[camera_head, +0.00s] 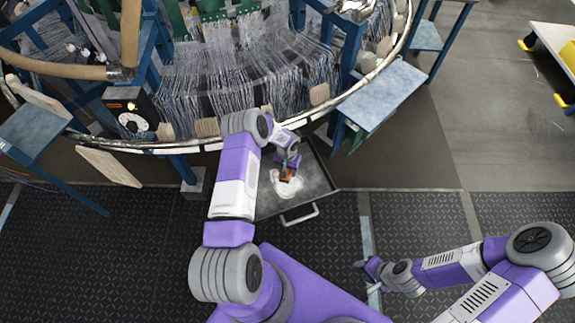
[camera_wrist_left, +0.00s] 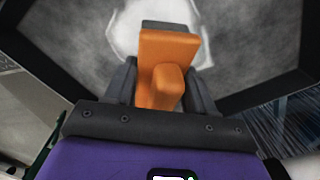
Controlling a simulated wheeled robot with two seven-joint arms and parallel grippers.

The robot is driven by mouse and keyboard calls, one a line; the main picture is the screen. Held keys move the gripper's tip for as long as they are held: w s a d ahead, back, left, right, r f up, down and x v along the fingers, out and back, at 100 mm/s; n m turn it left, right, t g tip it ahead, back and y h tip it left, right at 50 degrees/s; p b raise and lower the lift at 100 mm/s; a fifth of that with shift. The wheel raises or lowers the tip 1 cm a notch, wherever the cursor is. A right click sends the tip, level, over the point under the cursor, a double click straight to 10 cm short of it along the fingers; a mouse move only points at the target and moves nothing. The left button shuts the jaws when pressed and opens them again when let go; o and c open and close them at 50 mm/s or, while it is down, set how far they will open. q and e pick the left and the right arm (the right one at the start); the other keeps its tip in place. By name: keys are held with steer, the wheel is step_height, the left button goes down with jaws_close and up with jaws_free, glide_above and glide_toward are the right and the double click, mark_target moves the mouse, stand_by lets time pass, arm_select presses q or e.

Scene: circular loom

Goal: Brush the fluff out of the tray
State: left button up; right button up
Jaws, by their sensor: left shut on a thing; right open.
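A dark tray (camera_head: 318,180) with a pale handle at its front sits low under the edge of the loom. A patch of white fluff (camera_head: 293,187) lies in it, and the fluff also shows in the left wrist view (camera_wrist_left: 128,30). My left gripper (camera_head: 289,171) is over the tray, shut on an orange brush (camera_wrist_left: 168,62). The brush's far end is over or on the fluff; I cannot tell if it touches. The gripper and brush hide part of the fluff. My right gripper (camera_head: 369,275) is open and empty over the floor, right of the tray.
The round loom (camera_head: 250,75) with many threads and a metal rim stands just behind the tray. A blue-legged stand with a pale top (camera_head: 385,95) is to the right, another (camera_head: 35,133) to the left. Dark patterned floor mats (camera_head: 130,240) in front are clear.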

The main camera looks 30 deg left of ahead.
arm_select(q)
steer(key=shift+s+d+r+p, duration=0.2)
steer(key=shift+s+d+p, duration=0.2)
steer(key=shift+s+p, duration=0.2)
steer(key=shift+s+d+p, duration=0.3)
steer(key=shift+s+d, duration=0.05)
steer(key=shift+s, duration=0.2)
steer(key=shift+s+d+p, duration=0.3)
steer(key=shift+s, duration=0.2)
